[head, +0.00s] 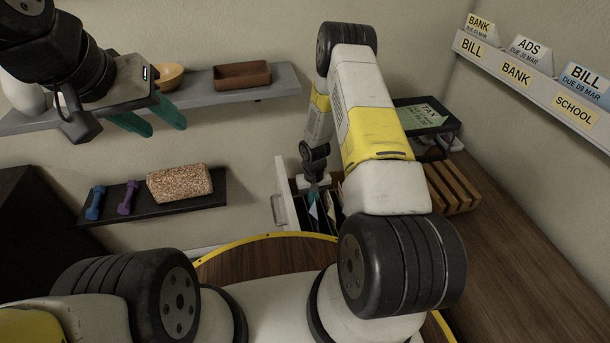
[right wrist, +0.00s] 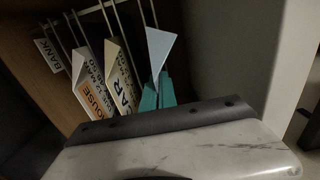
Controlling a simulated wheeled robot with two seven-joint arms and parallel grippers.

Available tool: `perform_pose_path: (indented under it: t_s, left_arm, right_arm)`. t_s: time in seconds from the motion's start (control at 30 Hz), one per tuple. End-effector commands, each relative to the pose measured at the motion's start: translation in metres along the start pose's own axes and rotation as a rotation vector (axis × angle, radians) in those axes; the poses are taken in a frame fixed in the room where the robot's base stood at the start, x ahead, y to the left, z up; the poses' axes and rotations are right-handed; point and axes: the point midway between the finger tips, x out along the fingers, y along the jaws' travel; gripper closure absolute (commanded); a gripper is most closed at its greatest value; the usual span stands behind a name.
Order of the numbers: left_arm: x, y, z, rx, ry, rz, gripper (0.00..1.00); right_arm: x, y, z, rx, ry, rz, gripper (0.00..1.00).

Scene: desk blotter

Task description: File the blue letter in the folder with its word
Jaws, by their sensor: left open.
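A pale blue letter (right wrist: 160,48) stands at the teal fingers of my right gripper (right wrist: 158,92), which look shut on it. Its word cannot be read. In the head view my right gripper (head: 313,192) is down in the open drawer (head: 283,190), partly hidden by my arm. My left gripper (head: 166,130) is open and empty, near the wall shelf.
A wall ledge (head: 540,82) at upper right holds envelopes and labels, among them a pale blue BILL (head: 584,78). A black tray with a green FAX sheet (head: 423,116) and a wooden slatted rack (head: 452,187) stand right of my arm. A lower shelf (head: 180,208) holds dumbbells and a speckled block.

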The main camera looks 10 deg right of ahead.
Motion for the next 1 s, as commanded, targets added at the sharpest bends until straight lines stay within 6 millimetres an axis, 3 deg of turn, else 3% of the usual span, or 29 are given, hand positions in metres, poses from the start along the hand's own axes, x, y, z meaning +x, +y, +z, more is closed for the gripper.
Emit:
perform_pose_path:
  t_s: [0.6, 0.97, 1.0]
  left_arm:
    - [0.0, 0.0, 0.0, 0.0, 0.0, 0.0, 0.56]
    - [0.0, 0.0, 0.0, 0.0, 0.0, 0.0, 0.56]
    - [0.0, 0.0, 0.0, 0.0, 0.0, 0.0, 0.56]
  right_arm:
    - [0.024, 0.0, 0.0, -0.001, 0.0, 0.0, 1.0]
    - [0.026, 0.0, 0.0, 0.0, 0.0, 0.0, 1.0]
    - [0.026, 0.0, 0.0, 0.0, 0.0, 0.0, 0.9]
